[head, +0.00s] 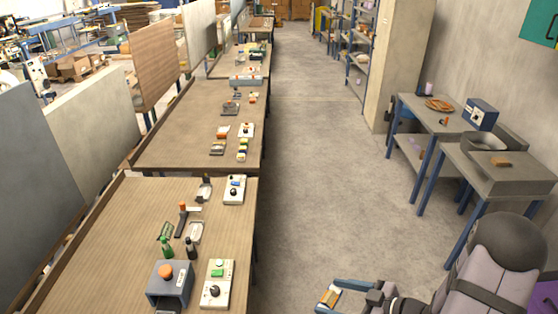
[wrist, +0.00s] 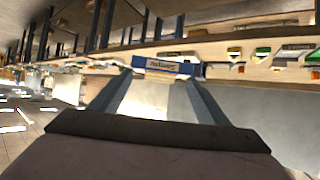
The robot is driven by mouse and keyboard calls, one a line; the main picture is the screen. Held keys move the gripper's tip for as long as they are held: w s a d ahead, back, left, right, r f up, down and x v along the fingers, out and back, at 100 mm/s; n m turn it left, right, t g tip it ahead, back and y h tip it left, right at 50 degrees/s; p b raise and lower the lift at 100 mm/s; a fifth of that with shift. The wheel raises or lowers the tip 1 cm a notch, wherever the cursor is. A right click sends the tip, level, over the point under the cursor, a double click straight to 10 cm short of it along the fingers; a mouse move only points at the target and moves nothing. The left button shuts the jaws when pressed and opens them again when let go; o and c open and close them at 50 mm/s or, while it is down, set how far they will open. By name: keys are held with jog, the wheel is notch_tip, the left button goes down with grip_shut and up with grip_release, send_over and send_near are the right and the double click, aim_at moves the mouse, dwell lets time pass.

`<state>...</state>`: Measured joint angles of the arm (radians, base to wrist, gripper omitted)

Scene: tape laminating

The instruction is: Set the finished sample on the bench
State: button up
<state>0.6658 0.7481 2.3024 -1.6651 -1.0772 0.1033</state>
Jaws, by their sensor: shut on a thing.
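The sample (head: 328,298) is a small flat piece with yellow-brown and pale parts at the bottom of the head view. My gripper (head: 331,293) is shut on it, with the sample between the blue-grey fingertips. In the wrist view, my gripper (wrist: 160,75) shows a blue and white piece (wrist: 168,67) with dark lettering across its tips. The near wooden bench (head: 110,235) stands to the left of my gripper in the head view, with the grey floor between them. The sample is held in the air, apart from the bench.
Another bench (head: 185,140) stands beyond. Side tables (head: 430,122) stand at right.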

jog(key=shift+r+p, duration=0.35)
jog(key=shift+r, duration=0.4)
jog(key=shift+f, duration=0.1)
jog(key=shift+w+a+f, duration=0.15)
jog(key=shift+w+a, duration=0.05)
jog(key=w+a+f+n+g+y+b, duration=0.1)
jog(key=w+a+f+n+g+b, duration=0.2)
jog(key=a, duration=0.5)
jog(key=w+a+b, duration=0.3)
jog(key=a+b, duration=0.1)
jog(key=a, duration=0.3)
jog(key=w+a+f+n+g+y+b, duration=0.1)
jog(key=w+a+f+n+g+b, duration=0.2)
jog(key=a, duration=0.5)
jog(key=s+a+r+b, duration=0.1)
jog(key=s+a+b, duration=0.25)
jog(key=a, duration=0.65)
jog(key=s+a+n+g+b, duration=0.1)
jog(key=s+a+b, duration=0.3)
jog(key=a, duration=0.7)
jog(key=s+a+r+b, duration=0.1)
jog(key=s+a+b, duration=0.3)
jog(key=a, duration=0.6)
jog(key=shift+s+f+p, duration=0.15)
jog(key=shift+f+p, duration=0.05)
jog(key=shift+f, duration=2.3)
jog(key=shift+s+f+p, duration=0.1)
jog(key=shift+f+p, duration=0.05)
jog(key=shift+f, duration=2.35)
jog(key=shift+f, duration=0.1)
